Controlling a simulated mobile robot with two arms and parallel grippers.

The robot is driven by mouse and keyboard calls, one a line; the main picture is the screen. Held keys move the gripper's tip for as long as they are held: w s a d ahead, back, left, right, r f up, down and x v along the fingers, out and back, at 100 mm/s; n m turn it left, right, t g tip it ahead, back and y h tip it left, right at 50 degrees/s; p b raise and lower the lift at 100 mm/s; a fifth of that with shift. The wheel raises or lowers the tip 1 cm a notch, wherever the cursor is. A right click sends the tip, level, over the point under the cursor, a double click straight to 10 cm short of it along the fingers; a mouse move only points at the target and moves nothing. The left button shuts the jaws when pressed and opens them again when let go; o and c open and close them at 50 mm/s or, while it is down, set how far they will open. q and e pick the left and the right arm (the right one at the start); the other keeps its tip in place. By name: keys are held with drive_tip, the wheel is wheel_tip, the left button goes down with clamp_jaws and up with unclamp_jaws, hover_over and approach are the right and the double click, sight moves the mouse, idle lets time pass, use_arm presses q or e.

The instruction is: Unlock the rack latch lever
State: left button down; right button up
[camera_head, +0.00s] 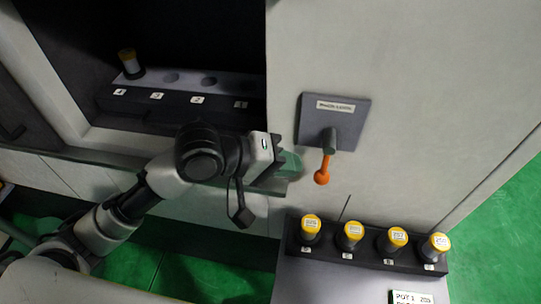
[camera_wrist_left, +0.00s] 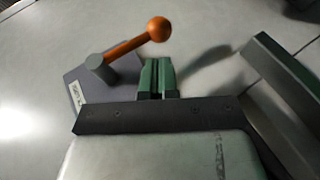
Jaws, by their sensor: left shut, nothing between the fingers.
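The rack latch lever (camera_head: 326,166) is an orange rod with a ball end, on a grey pivot on a dark labelled plate (camera_head: 352,117) on the light cabinet wall. In the head view it hangs downward with the ball lowest. The left wrist view also shows the lever (camera_wrist_left: 135,42). My left gripper (camera_head: 294,166), with green fingers, is just left of the ball, apart from it in the picture. Its fingers (camera_wrist_left: 157,76) are shut with nothing between them. My right gripper is not in view.
An open bay at left holds a numbered rack (camera_head: 180,112) with one yellow-capped container (camera_head: 131,64). A second rack (camera_head: 370,256) with several yellow-capped containers stands below the lever. The wall right of the lever is clear.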

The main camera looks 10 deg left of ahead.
use_arm(q)
drive_tip(key=x, duration=0.3)
drive_tip(key=shift+d+f, duration=0.15)
idle(0.4)
